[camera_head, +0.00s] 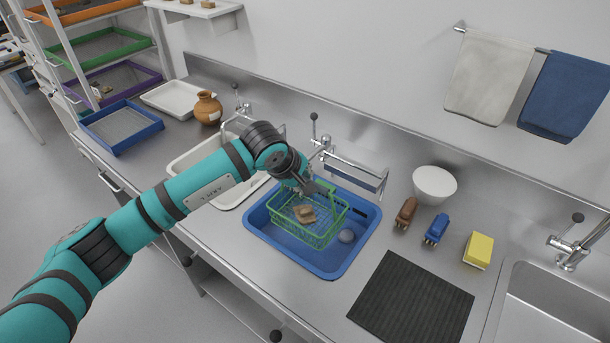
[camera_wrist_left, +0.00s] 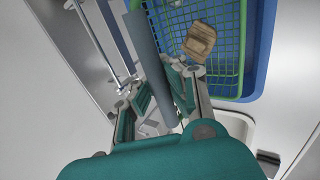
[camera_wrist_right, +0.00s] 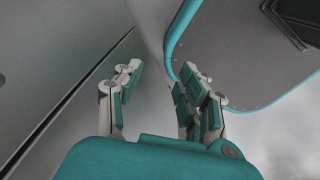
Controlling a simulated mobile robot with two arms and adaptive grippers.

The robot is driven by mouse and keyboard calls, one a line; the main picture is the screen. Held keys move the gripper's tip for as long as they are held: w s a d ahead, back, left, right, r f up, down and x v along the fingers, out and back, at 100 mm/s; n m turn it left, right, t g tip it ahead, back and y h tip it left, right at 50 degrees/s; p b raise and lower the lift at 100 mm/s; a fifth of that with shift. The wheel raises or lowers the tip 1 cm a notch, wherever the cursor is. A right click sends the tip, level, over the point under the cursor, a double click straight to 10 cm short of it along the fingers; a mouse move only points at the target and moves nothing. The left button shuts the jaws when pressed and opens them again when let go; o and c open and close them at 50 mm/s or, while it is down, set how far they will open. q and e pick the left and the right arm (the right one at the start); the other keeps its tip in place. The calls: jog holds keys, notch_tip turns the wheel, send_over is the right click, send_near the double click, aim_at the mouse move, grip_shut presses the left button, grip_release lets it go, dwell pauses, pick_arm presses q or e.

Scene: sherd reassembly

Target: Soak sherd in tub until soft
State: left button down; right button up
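A brown sherd (camera_head: 305,214) lies in a green wire basket (camera_head: 322,237), which sits inside the blue tub (camera_head: 258,218). Whether the sherd is one piece or two overlapping pieces is hard to tell. In the left wrist view the sherd (camera_wrist_left: 199,42) lies on the basket mesh (camera_wrist_left: 227,72). My left gripper (camera_head: 318,188) is at the basket's upright handle; its fingers (camera_wrist_left: 160,88) are close on either side of the handle bar (camera_wrist_left: 150,55). My right gripper (camera_wrist_right: 152,85) is open and empty, away from the tub, and out of the head view.
A white bowl (camera_head: 434,184), brown brush (camera_head: 406,212), blue brush (camera_head: 436,229) and yellow sponge (camera_head: 478,249) stand to the right. A dark mat (camera_head: 412,300) lies in front. A tap (camera_head: 322,145) rises behind the tub.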

aim_at(305, 212)
pick_arm(q)
jog(key=shift+f, duration=0.65)
jog(key=shift+f+b, duration=0.95)
jog(key=shift+b, duration=0.2)
notch_tip(305, 212, down, 5)
jog(key=b, duration=0.4)
jog(key=shift+r+b, duration=0.2)
jog(key=shift+b, duration=0.1)
notch_tip(305, 212, down, 4)
jog(key=b, duration=0.3)
jog(key=shift+r, duration=0.25)
jog(key=shift+f+b, duration=1.3)
jog(key=shift+b, duration=0.25)
pick_arm(e)
notch_tip(305, 212, down, 13)
jog(key=shift+s, duration=0.45)
jog(key=shift+a+f, duration=0.1)
dwell(1.8)
